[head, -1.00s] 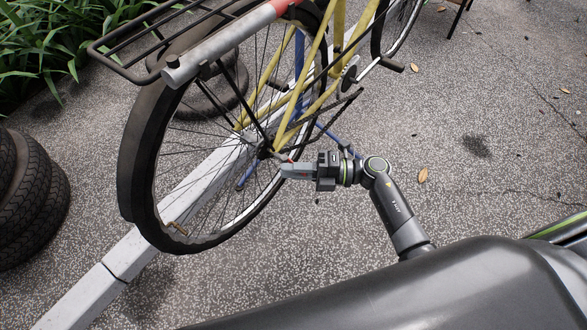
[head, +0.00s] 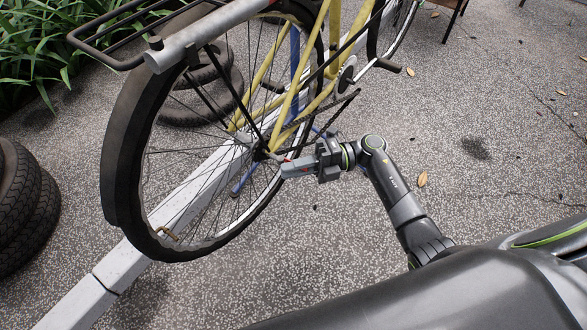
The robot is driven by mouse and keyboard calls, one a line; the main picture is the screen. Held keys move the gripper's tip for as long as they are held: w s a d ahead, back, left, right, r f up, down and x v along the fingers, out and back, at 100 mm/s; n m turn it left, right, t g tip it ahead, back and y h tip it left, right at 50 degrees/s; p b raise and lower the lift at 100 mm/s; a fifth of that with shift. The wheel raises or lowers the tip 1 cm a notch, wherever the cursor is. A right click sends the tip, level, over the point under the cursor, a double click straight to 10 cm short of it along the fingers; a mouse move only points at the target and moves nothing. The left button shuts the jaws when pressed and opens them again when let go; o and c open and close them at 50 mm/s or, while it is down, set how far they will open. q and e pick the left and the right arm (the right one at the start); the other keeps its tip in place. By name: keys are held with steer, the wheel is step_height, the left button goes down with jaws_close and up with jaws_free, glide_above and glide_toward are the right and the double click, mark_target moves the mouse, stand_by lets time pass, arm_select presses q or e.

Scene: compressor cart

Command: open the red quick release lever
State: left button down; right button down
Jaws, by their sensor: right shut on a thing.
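The red quick release lever (head: 287,160) is a small spot of red at the rear wheel's hub, mostly hidden by the fingers. My right gripper (head: 285,169) comes in from the right with its fingers pointing left, shut on the lever beside the hub. How far the lever is turned cannot be made out. The bicycle (head: 303,97) has a yellow frame and stands upright, its rear wheel (head: 120,165) toward me. My left gripper is not in view.
A grey bar (head: 205,38) and a black rack sit above the rear wheel. A pale kerb bar (head: 75,303) runs under the wheel. Stacked tyres (head: 30,215) stand at the left. Green plants (head: 50,45) fill the top left. The pavement to the right is mostly clear.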

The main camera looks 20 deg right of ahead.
steer(key=c, duration=1.4)
jaws_free()
steer(key=shift+c, duration=0.2)
steer(key=shift+d, duration=0.1)
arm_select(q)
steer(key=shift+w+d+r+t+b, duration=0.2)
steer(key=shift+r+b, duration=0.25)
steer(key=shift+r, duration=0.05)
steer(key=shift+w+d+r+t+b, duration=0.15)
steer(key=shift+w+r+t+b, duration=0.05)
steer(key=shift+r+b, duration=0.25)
arm_select(e)
steer(key=d, duration=1.7)
steer(key=shift+s+d, duration=0.15)
